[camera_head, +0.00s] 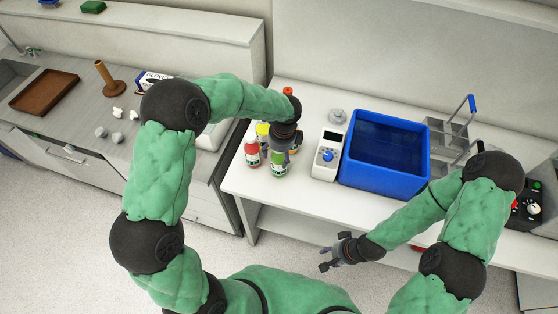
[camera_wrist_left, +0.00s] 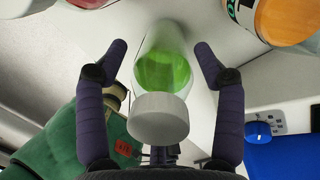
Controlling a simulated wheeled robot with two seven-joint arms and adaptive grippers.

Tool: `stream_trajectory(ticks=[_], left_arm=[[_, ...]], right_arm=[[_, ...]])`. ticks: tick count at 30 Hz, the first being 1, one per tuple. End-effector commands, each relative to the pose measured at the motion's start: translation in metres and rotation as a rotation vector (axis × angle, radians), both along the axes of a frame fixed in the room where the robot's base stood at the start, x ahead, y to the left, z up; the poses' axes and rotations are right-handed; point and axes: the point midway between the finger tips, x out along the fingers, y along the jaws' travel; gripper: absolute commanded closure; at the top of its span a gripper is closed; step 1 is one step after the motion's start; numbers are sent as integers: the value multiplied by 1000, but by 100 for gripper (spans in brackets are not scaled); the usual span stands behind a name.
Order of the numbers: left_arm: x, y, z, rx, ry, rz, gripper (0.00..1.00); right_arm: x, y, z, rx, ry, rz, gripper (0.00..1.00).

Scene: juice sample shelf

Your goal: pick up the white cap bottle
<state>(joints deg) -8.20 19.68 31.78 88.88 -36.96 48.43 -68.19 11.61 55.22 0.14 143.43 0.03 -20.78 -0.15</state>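The white cap bottle (camera_wrist_left: 160,80), with green contents, shows in the left wrist view between the two fingers of my left gripper (camera_wrist_left: 160,50). The fingers stand apart on either side, with gaps between them and the bottle. In the head view the green bottle (camera_head: 278,169) stands on the white table, partly hidden by my left gripper (camera_head: 283,146) above it. My right gripper (camera_head: 330,259) hangs in front of the table, away from the bottles, with its fingers apart and nothing between them.
A red bottle (camera_head: 252,151) and a yellow-capped bottle (camera_head: 263,131) stand close to the left, and an orange bottle (camera_wrist_left: 290,20) is also close by. A white device (camera_head: 327,156) and a blue bin (camera_head: 384,184) stand to the right. The table's front-left corner is clear.

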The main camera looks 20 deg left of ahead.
Motion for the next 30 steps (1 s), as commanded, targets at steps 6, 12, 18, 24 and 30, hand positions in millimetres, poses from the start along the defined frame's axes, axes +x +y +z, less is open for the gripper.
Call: stream_trajectory(ticks=[6,12,18,24,30], left_arm=[[0,0,0,0,0,0,92],[0,0,1,0,-1,0,92],[1,0,7,1,-2,0,92],[1,0,31,0,-4,0,92],[-26,-11,69,0,-6,-4,92]], right_arm=[[0,0,0,0,0,0,60],[0,0,0,0,0,0,60],[0,0,1,0,0,0,60],[0,0,4,0,0,0,60],[0,0,8,0,0,0,60]])
